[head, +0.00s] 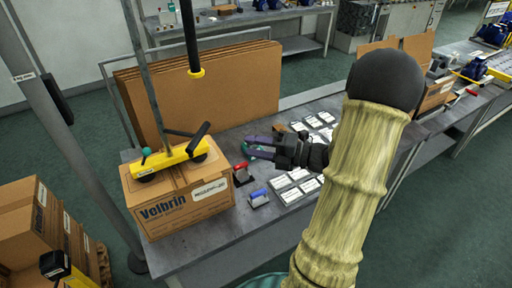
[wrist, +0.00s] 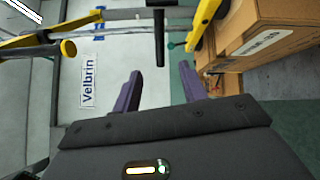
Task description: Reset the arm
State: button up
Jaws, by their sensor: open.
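My gripper (head: 252,147) points left above the grey table, to the right of the closed cardboard box (head: 170,212). Its two purple fingers are apart in the wrist view (wrist: 160,90), with nothing between them. My arm, in a beige ribbed sleeve with a dark round joint, reaches in from the lower right of the head view. It hides part of the table behind it.
A yellow lifting tool (head: 170,160) lies on the box under a hanging pole. A red-handled stamp (head: 242,173), a blue-handled stamp (head: 258,197) and several white-labelled plates (head: 297,195) lie near my gripper. Flat cardboard sheets (head: 225,90) stand behind.

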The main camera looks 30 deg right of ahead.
jog(key=w+a+f+m+g+h, duration=0.15)
jog(key=w+f+m+h, duration=0.25)
jog(key=w+m+h, duration=0.7)
jog(key=s+a+f+m+g+h, duration=0.1)
jog(key=s+a+m+g, duration=0.3)
jog(key=s+m, duration=0.5)
jog(key=s+a+f+m+g+h, duration=0.1)
jog(key=s+a+f+m+g, duration=0.2)
jog(key=s+a+m, duration=0.4)
jog(key=s+m+g, duration=0.1)
jog(key=s+m, duration=0.1)
jog(key=s, duration=0.1)
jog(key=shift+s+a+f, duration=0.3)
jog(key=shift+g, duration=0.25)
dwell(0.7)
